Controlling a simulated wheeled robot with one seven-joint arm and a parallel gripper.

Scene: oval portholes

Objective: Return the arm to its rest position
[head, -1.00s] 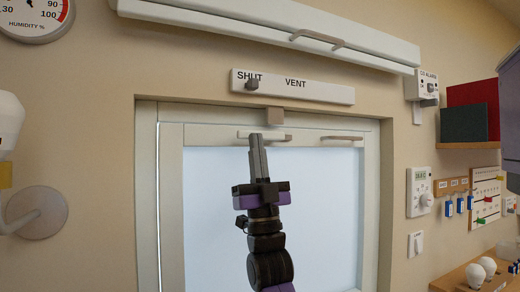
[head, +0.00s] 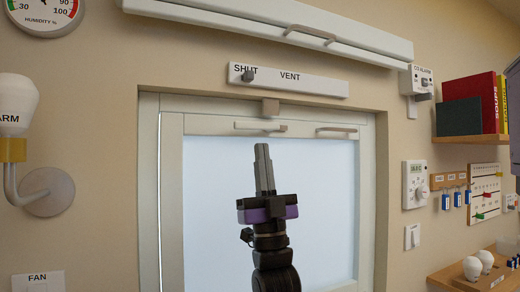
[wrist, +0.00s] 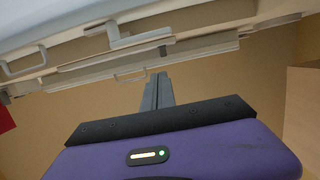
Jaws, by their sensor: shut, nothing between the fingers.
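My gripper (head: 264,168) points upward in front of the bright window pane (head: 320,210) in the head view. Its two grey fingers are together with nothing between them. The fingertips are below the left window handle (head: 260,127) and look apart from it. In the wrist view the shut fingers (wrist: 156,92) stick up beyond my purple gripper body. The arm below the gripper covers part of the pane.
The SHUT/VENT slider (head: 289,81) is above the window, its knob at SHUT. A second handle (head: 337,130) is at right. A wall lamp (head: 17,105) is at left. A shelf with books (head: 470,137), a thermostat (head: 415,184) and bulbs (head: 480,263) are at right.

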